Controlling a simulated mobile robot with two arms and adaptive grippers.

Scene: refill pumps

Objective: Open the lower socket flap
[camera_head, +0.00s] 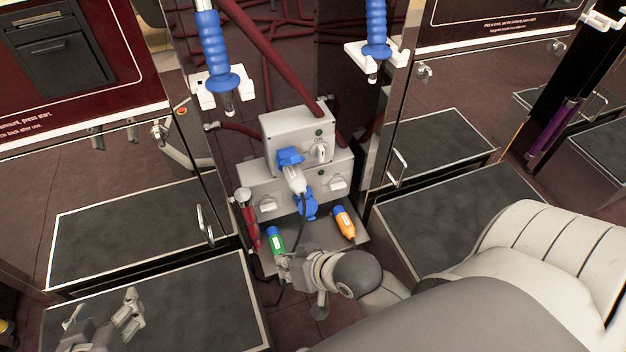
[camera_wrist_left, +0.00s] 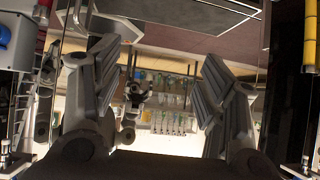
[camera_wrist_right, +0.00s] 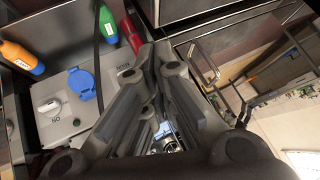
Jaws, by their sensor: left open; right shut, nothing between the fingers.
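The lower socket flap (camera_head: 306,206) is blue and round, on the front of the lower grey box (camera_head: 258,190). It also shows in the right wrist view (camera_wrist_right: 80,82), lying flat over its socket and apparently closed. The upper blue flap (camera_head: 290,157) is on the upper grey box (camera_head: 287,132), with a pale plug (camera_head: 296,182) and dark cable below it. My right gripper (camera_head: 284,264) is shut and empty, in front of the lower box, near the green connector and apart from the flap. My left gripper (camera_head: 108,316) is open and empty at the lower left.
A green connector (camera_head: 275,240), an orange connector (camera_head: 343,222) and a red cylinder (camera_head: 248,215) stand by the lower box. A white rotary knob (camera_wrist_right: 50,105) is beside the flap. Metal posts flank the boxes. Blue-handled nozzles (camera_head: 212,50) (camera_head: 376,28) hang above.

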